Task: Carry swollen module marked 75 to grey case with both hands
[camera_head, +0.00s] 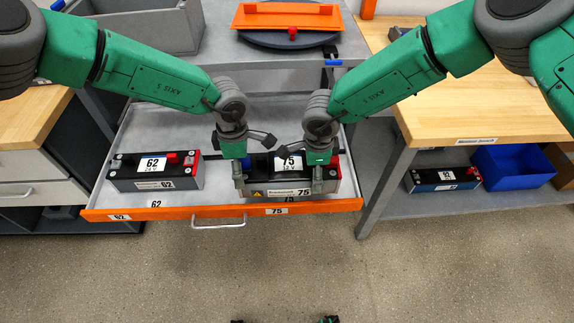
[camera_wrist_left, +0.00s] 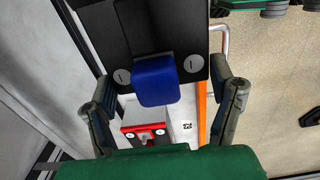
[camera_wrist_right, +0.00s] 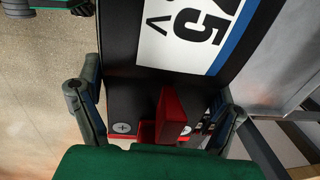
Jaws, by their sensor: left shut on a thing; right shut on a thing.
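The module marked 75 (camera_head: 291,184) is a dark block with a white label, at the right part of the open drawer with the orange front. My left gripper (camera_head: 240,178) is shut on its left end, beside a blue terminal cap (camera_wrist_left: 156,80). My right gripper (camera_head: 317,178) is shut on its right end, beside a red terminal part (camera_wrist_right: 172,115). The label 75 (camera_wrist_right: 195,32) shows large in the right wrist view. The grey case (camera_head: 140,25) is probably the open grey box at the top left. The hands hide part of the module.
A module marked 62 (camera_head: 155,172) lies in the drawer's left part. The orange drawer front (camera_head: 170,213) has a handle. A wooden bench (camera_head: 480,105) stands right, with a module marked 92 (camera_head: 442,178) and a blue bin (camera_head: 513,167) below. An orange tray (camera_head: 288,16) is at the back.

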